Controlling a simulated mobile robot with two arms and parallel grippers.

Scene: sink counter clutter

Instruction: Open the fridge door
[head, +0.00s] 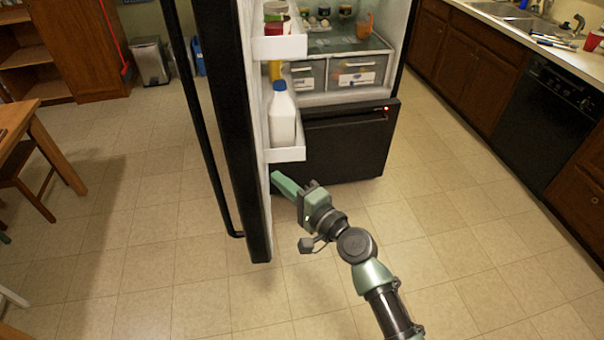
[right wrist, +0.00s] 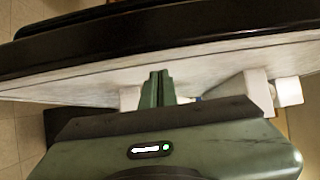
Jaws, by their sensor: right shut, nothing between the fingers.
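The fridge door (head: 225,110) stands wide open at the left of the fridge (head: 345,145) in the head view, seen nearly edge-on. Its long black handle (head: 198,120) is on the door's left, outer side. My right gripper (head: 276,179) is shut and empty, with its tips at the inner side of the door, below the lowest door shelf. In the right wrist view the shut fingers (right wrist: 158,88) point at the door's pale inner panel (right wrist: 60,85); I cannot tell whether they touch it. My left gripper is not in view.
Door shelves hold a white bottle with a blue cap (head: 282,115) and other items. A black lower drawer (head: 335,145) is closed. A counter with a sink and dishwasher (head: 545,115) runs along the right. A wooden table (head: 18,120) and chair stand at the left. The tiled floor is clear.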

